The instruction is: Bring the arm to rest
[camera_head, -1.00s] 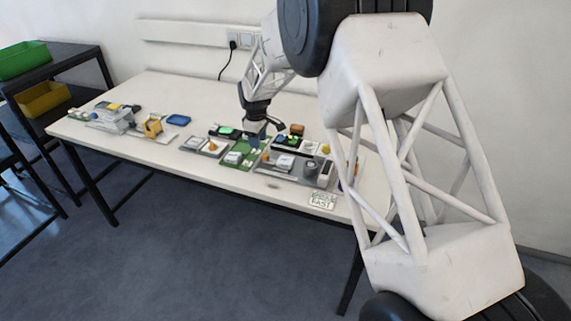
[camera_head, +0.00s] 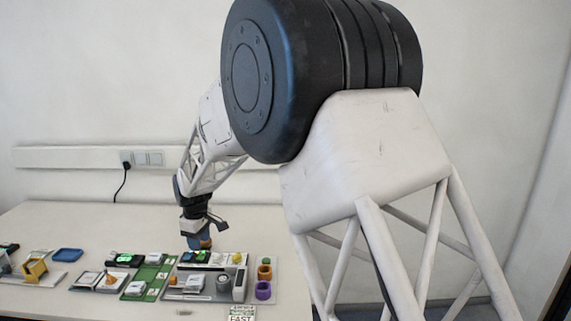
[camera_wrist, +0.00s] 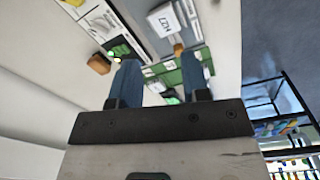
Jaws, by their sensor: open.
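My gripper (camera_head: 200,243) is above the back part of the white table, over the row of small stations. In the wrist view its two blue fingers (camera_wrist: 163,82) stand apart with nothing between them, so it is open and empty. Beyond the fingers the wrist view shows a green mat (camera_wrist: 191,68), a white box (camera_wrist: 163,22) with lettering, and a small brown-orange block (camera_wrist: 98,63). In the head view my arm covers the right side of the picture.
The white table (camera_head: 60,222) bears a green strip (camera_head: 152,279), a blue tray (camera_head: 67,255), a yellow holder (camera_head: 35,270), a purple ring (camera_head: 263,290) and a grey cylinder (camera_head: 223,283). A wall socket (camera_head: 126,158) with a black cable is behind. The table's back left is clear.

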